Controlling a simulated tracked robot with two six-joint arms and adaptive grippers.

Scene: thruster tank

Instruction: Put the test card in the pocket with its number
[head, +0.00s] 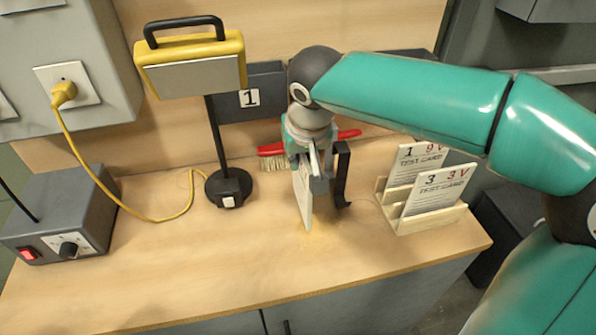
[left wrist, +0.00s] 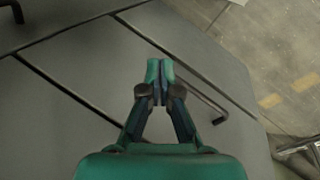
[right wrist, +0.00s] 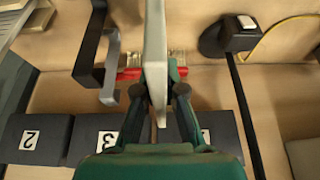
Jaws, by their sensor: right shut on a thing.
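My right gripper (head: 314,165) is shut on a white test card (head: 303,195), held upright above the bench. The card appears nearly edge-on in the right wrist view (right wrist: 155,45), and its number is not readable. A dark pocket labelled 1 (head: 283,77) is on the back panel behind the gripper. In the right wrist view, pocket 2 (right wrist: 33,120) and pocket 3 (right wrist: 88,132) show at lower left, and another pocket (right wrist: 228,134) is partly covered by the gripper. My left gripper (left wrist: 160,82) is shut and empty before a grey cabinet front.
A wooden rack (head: 433,219) holds two cards, "1 9V" (head: 417,161) and "3 3V" (head: 440,188). A black bracket (head: 342,172) is right beside the held card. A red brush (head: 271,150), yellow lamp (head: 190,68) on a stand and control box (head: 62,225) are around. The front bench is clear.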

